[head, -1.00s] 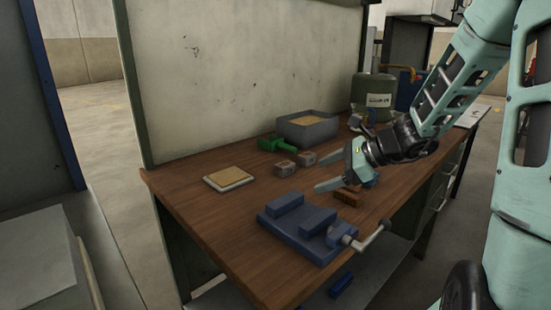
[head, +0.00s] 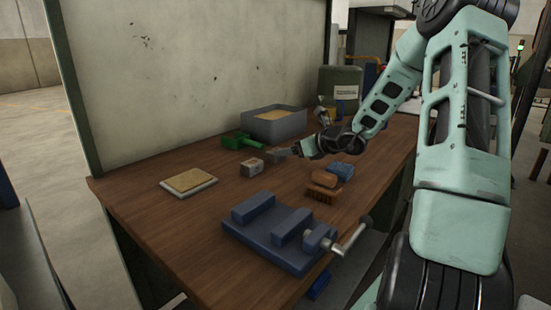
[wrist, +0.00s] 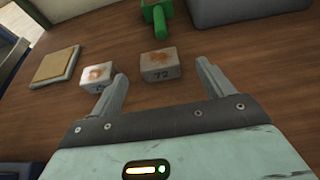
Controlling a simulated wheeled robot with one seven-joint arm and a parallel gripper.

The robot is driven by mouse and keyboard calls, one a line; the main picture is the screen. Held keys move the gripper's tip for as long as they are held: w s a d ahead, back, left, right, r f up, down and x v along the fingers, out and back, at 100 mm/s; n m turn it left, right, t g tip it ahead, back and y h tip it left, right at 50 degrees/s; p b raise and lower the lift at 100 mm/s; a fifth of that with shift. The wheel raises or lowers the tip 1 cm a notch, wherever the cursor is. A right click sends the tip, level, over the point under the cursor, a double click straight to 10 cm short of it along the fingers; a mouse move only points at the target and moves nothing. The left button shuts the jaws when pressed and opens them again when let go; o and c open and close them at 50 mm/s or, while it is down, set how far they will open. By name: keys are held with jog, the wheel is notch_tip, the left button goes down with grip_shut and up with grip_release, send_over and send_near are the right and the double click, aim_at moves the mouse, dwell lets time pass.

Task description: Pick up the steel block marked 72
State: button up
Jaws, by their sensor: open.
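The steel block marked 72 (wrist: 160,67) is a small grey block with a rusty patch on top, lying on the wooden bench in the wrist view. My gripper (wrist: 161,72) is open, with its two fingers pointing toward the block and nothing held. The block appears between the fingers' lines, slightly beyond the tips. A second similar steel block (wrist: 97,77) sits to its left, near the left fingertip; its mark is hard to read. In the head view this second block (head: 251,167) shows clearly, while my gripper (head: 288,152) largely hides the marked one.
A green tool (head: 240,140) and a grey tray (head: 275,125) lie behind the blocks. A pale-edged pad (head: 188,183) is to the left. A blue vise (head: 272,230) and a brown brush (head: 323,193) are nearer the front. The bench between pad and vise is clear.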

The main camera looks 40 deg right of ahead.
jog(key=shift+x, duration=3.55)
jog(key=shift+a, duration=0.1)
jog(key=c, duration=1.5)
jog(key=shift+r, duration=0.25)
